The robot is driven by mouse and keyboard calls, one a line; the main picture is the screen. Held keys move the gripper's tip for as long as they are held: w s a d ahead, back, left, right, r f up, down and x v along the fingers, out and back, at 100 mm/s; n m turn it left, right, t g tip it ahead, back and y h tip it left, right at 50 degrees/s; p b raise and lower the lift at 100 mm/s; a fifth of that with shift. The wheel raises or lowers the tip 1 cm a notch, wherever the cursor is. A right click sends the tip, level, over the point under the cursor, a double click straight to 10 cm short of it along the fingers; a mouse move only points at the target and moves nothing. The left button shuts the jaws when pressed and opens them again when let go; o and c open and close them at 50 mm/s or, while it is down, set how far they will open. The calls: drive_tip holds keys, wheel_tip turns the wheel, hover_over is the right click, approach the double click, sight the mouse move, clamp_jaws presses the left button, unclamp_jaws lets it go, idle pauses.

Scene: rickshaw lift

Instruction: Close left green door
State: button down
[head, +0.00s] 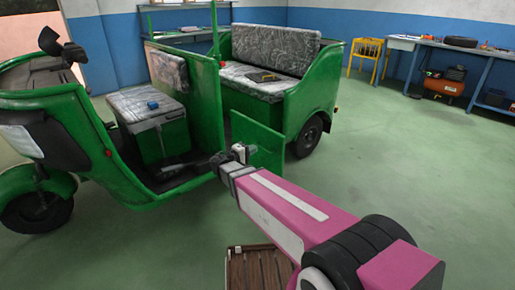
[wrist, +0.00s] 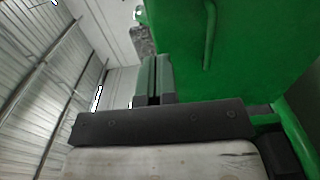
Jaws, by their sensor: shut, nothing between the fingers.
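The green door (head: 262,150) is a flat panel on the near side of the green rickshaw, below the rear seat. It stands swung out at an angle from the body. My gripper (head: 217,160) is at the door's left edge, in front of the rickshaw's floor opening; my wrist hides part of the door's lower left. In the wrist view my gripper (wrist: 152,78) has its fingers together with nothing between them. A large green panel with a bar handle (wrist: 209,35) fills the upper right there, beside the fingers. I cannot tell whether they touch it.
The rickshaw's rear seat (head: 283,50) carries a small dark item, and a blue item lies on the front seat (head: 139,103). A slatted wooden crate (head: 257,268) stands on the floor below my arm. The green floor to the right is clear up to the yellow chair (head: 366,54) and workbench.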

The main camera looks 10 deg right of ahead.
sight(276, 138)
drive_tip(key=x, duration=1.2)
drive_tip(key=shift+d, duration=0.2)
drive_tip(key=shift+w+d, duration=0.1)
